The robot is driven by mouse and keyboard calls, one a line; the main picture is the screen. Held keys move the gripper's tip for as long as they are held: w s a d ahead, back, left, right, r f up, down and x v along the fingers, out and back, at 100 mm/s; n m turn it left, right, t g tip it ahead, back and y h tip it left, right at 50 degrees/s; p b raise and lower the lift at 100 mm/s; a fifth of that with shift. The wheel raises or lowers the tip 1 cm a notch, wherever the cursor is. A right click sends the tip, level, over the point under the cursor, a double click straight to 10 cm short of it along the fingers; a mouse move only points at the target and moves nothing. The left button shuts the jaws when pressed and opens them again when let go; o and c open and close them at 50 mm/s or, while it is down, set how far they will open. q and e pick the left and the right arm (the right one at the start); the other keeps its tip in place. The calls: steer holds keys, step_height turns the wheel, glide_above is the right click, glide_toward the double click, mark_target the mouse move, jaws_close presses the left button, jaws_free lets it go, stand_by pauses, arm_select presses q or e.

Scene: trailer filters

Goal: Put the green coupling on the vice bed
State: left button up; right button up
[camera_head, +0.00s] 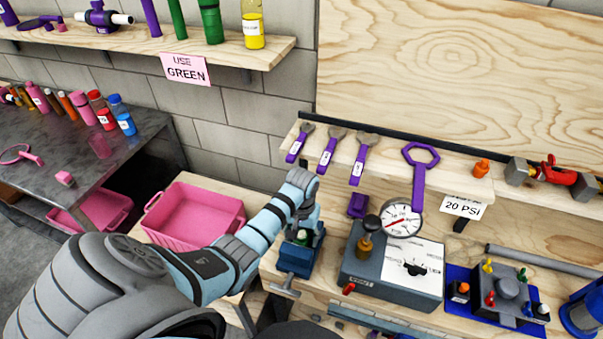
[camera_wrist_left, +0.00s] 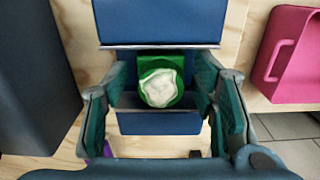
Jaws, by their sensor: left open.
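The green coupling (camera_wrist_left: 147,99), with a whitish round top, sits on the blue vice (camera_wrist_left: 160,122) between its two jaw blocks in the left wrist view. In the head view a bit of the green coupling (camera_head: 302,237) shows at the blue vice (camera_head: 296,259), below my left gripper (camera_head: 308,222). My left gripper (camera_wrist_left: 160,108) is open, with one finger on each side of the coupling and a visible gap to both. The coupling's underside is hidden. My right gripper is not in view.
A pink bin (camera_head: 190,218) stands left of the vice. A grey gauge box (camera_head: 385,280) stands close on its right. Purple wrenches (camera_head: 328,155) hang on the board behind. A "USE GREEN" sign (camera_head: 186,70) is on the shelf.

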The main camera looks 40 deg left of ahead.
mark_target(302, 234)
arm_select(q)
step_height(302, 234, up, 11)
steer(key=shift+f, duration=0.1)
stand_by(0.6)
